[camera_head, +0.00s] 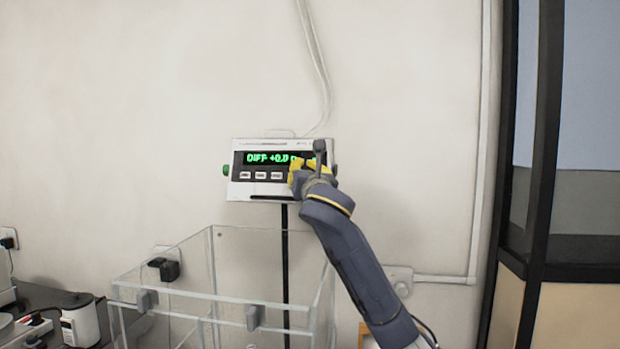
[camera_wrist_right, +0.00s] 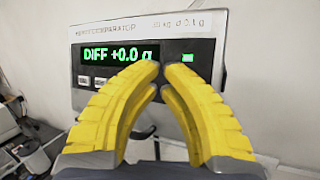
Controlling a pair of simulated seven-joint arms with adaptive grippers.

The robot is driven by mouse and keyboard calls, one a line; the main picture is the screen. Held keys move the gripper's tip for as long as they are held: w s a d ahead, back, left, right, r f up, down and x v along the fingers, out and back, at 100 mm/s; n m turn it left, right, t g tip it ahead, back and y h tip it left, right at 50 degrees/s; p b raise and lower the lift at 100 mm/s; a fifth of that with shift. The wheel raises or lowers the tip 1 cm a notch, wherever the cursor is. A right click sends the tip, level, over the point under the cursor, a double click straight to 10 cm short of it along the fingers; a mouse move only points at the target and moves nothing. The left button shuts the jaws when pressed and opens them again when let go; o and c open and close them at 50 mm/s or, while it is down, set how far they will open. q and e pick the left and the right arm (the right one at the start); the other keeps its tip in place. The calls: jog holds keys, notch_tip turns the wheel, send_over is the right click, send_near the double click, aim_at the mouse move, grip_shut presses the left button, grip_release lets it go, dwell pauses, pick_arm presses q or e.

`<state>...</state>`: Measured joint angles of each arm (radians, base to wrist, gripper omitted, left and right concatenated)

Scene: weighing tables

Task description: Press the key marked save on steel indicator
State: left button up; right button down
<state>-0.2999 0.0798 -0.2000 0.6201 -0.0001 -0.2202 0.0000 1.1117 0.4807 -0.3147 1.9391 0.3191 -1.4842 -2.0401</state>
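The steel indicator (camera_head: 233,188) is mounted on a dark post in front of the wall, and its green display reads "DIFF +0.0" in the head view. Three pale keys (camera_head: 261,175) show below the display; their labels are too small to read. My right gripper (camera_head: 297,172) is in front of the panel's right part, hiding the end of the display and whatever lies below it. In the right wrist view, its yellow fingers (camera_wrist_right: 160,76) are together at the tips, empty, before the indicator face (camera_wrist_right: 205,20). I cannot tell whether they touch it. My left gripper is out of view.
A clear open-topped box (camera_head: 175,290) stands below the indicator. A black post (camera_head: 285,250) runs down from the indicator. Devices and a white container (camera_head: 80,325) sit at lower left. A dark-framed partition (camera_head: 545,150) is at right.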

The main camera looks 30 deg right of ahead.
jog(key=shift+w+d+f, duration=0.2)
jog(key=shift+w+d, duration=0.25)
jog(key=shift+w, duration=0.1)
dwell(0.9)
jog(key=shift+s+a, duration=0.1)
jog(key=shift+s+a+r, duration=0.2)
jog(key=shift+s+a, duration=0.2)
jog(key=shift+s, duration=0.15)
dwell(0.5)
jog(key=shift+s+a+r, duration=0.25)
jog(key=shift+s+a, duration=0.25)
jog(key=shift+s, duration=0.15)
jog(key=shift+s+a+r, duration=0.2)
jog(key=shift+s+a, duration=0.3)
jog(key=shift+s, duration=0.1)
jog(key=shift+s+a+r, duration=0.25)
jog(key=shift+s+a, duration=0.25)
jog(key=shift+s, duration=0.15)
jog(key=shift+d, duration=0.15)
